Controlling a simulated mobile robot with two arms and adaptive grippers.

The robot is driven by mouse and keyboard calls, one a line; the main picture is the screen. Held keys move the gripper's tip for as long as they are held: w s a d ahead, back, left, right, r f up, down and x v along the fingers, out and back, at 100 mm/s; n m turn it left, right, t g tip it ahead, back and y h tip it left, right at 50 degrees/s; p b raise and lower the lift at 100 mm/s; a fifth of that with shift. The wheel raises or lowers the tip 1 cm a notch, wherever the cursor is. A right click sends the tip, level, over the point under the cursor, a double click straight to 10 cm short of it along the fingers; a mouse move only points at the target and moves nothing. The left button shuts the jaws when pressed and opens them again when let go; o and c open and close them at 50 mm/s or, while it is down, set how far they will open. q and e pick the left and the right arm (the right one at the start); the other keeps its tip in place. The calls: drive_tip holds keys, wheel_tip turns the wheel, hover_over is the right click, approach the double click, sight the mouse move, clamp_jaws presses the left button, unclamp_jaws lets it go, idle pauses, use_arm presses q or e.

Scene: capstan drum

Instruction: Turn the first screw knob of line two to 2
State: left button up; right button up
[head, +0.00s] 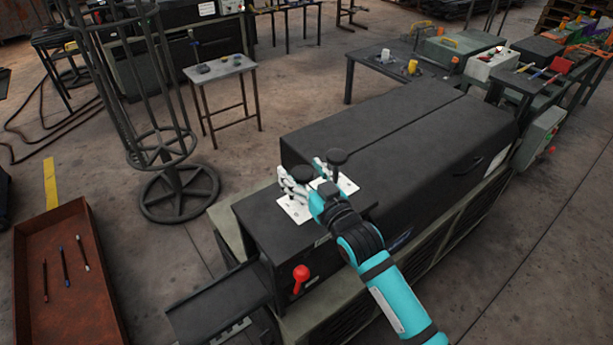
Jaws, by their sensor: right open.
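Two black knobs on white plates sit on the lower top of the black machine (400,135). The right knob (337,157) stands upright on its plate (347,184). The left knob (302,174) stands above its own plate (296,211) and is partly covered by my gripper. My right gripper (299,172) is open, with its fingers close around the left knob; I cannot tell whether they touch it. Any scale marks on the plates are too small to read, and I cannot tell which line each knob belongs to. My left gripper is out of view.
A red lever knob (301,273) sticks out at the machine's front. A rust-red tray (62,223) with several thin rods lies at lower left. A round wire stand (180,193) and a small table (219,69) stand behind, with bare floor between.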

drive_tip(key=v, duration=1.2)
drive_tip(key=shift+f, duration=0.1)
drive_tip(key=s+d+f+m+g+h, duration=0.2)
drive_tip(key=s+d+f+g+h, duration=0.4)
drive_tip(key=f, duration=0.4)
drive_tip(key=s+d+f+m+g+h, duration=0.1)
drive_tip(key=s+d+f+g, duration=0.25)
drive_tip(key=s, duration=0.55)
drive_tip(key=s+d+f+m+g+h, duration=0.1)
drive_tip(key=s+d+f+g, duration=0.3)
drive_tip(key=s, duration=0.6)
wheel_tip(320, 180, down, 27)
drive_tip(key=s+d, duration=0.1)
drive_tip(key=s, duration=0.1)
drive_tip(key=s+d+f+g, duration=0.1)
drive_tip(key=s+d+f, duration=0.2)
drive_tip(key=s+f, duration=1.1)
drive_tip(key=shift+s+f+n, duration=0.4)
drive_tip(key=shift+s, duration=0.55)
